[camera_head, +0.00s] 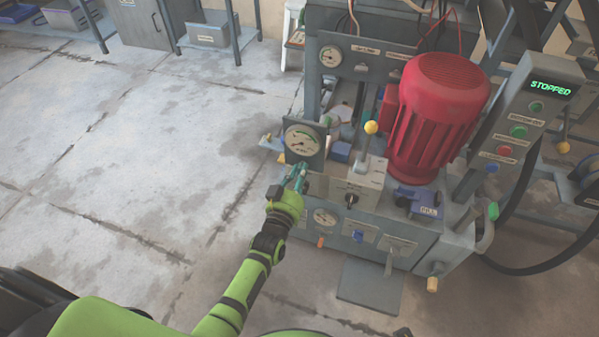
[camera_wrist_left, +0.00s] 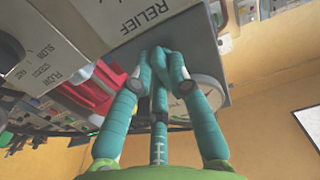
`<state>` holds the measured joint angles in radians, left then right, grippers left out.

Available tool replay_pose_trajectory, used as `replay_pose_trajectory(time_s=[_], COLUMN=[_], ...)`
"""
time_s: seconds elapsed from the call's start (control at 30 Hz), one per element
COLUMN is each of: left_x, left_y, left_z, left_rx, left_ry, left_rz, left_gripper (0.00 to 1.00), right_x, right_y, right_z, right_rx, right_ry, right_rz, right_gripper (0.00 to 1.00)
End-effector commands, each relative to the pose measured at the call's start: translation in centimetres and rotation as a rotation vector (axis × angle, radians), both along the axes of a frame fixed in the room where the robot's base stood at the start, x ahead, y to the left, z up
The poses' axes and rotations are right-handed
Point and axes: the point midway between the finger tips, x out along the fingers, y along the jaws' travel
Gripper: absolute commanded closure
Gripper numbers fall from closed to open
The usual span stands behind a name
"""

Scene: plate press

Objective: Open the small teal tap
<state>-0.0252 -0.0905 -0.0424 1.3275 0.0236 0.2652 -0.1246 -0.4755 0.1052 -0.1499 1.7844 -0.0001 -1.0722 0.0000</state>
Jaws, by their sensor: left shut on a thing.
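My left gripper (camera_head: 297,175) reaches the left front of the press, just below the large gauge. In the left wrist view its teal fingers (camera_wrist_left: 160,55) come together against the grey panel under the word RELIEF. They are closed on a small part there. The small teal tap is mostly hidden behind these fingers of like colour, so its shape and how far it is turned cannot be told. My right gripper is not in view.
The large gauge (camera_head: 302,139) stands just above the gripper. A yellow-knobbed lever (camera_head: 371,128) and a red motor (camera_head: 436,105) are to its right. The control box (camera_head: 528,115) reads STOPPED. Open concrete floor (camera_head: 130,150) lies to the left.

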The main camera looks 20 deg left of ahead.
Motion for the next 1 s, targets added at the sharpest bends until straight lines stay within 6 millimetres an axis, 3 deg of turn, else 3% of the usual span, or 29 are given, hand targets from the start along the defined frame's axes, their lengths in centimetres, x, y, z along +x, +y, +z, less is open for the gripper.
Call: replay_pose_trajectory(time_s=[0.53, 0.57, 0.6, 0.63, 1.0], left_x=[0.00, 0.00, 0.00, -0.01, -0.32], left_y=[-0.01, -0.01, -0.01, -0.01, 0.00], left_z=[-0.01, -0.01, 0.00, 0.00, -0.06], left_rx=[-0.030, -0.030, -0.029, -0.029, -0.026], left_ry=[0.001, 0.001, 0.001, 0.001, 0.002], left_rz=[0.000, 0.000, 0.000, 0.000, 0.000], left_gripper=[1.00, 0.78, 0.62, 0.57, 0.57], right_x=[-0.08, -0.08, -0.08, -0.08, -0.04], right_y=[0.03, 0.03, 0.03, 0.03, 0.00], right_z=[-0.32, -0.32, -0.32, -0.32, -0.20], right_rx=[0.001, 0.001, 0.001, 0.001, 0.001], right_ry=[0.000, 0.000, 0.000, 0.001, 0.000], right_rz=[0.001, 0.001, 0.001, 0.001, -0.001], right_gripper=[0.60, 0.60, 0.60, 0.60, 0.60])
